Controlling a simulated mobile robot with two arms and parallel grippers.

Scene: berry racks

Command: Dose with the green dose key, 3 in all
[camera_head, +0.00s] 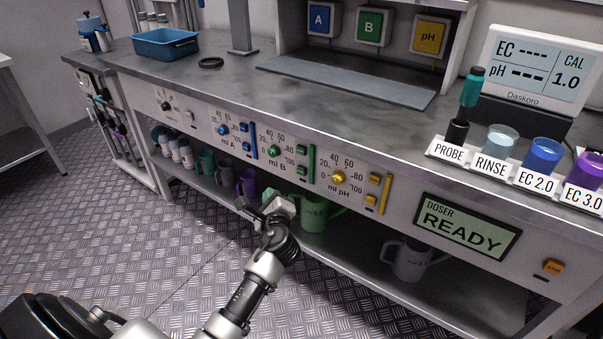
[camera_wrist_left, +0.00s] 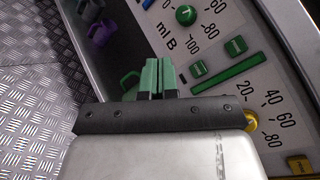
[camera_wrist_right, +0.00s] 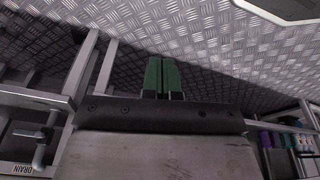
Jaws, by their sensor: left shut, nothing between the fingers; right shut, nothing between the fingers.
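The green dial (camera_head: 274,152) of pump B sits on the bench front, with two small green keys (camera_head: 302,150) to its right. In the left wrist view the green dial (camera_wrist_left: 186,14), one green key (camera_wrist_left: 198,69) and another green key (camera_wrist_left: 235,47) show beside a green strip (camera_wrist_left: 230,76). My left gripper (camera_head: 268,203) is in front of the bench, below the B controls. Its green fingertips (camera_wrist_left: 158,76) are shut and empty, apart from the keys in the picture. My right gripper (camera_wrist_right: 163,75) is shut and empty over the metal floor; the head view does not show it. The doser display (camera_head: 467,226) reads READY.
Blue A controls (camera_head: 223,130) and yellow pH controls (camera_head: 339,178) flank the green ones. A shelf below holds cups and a green jug (camera_head: 312,214). Labelled cups (camera_head: 540,158) and a meter (camera_head: 530,70) stand on top. The floor (camera_head: 60,215) at left is clear.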

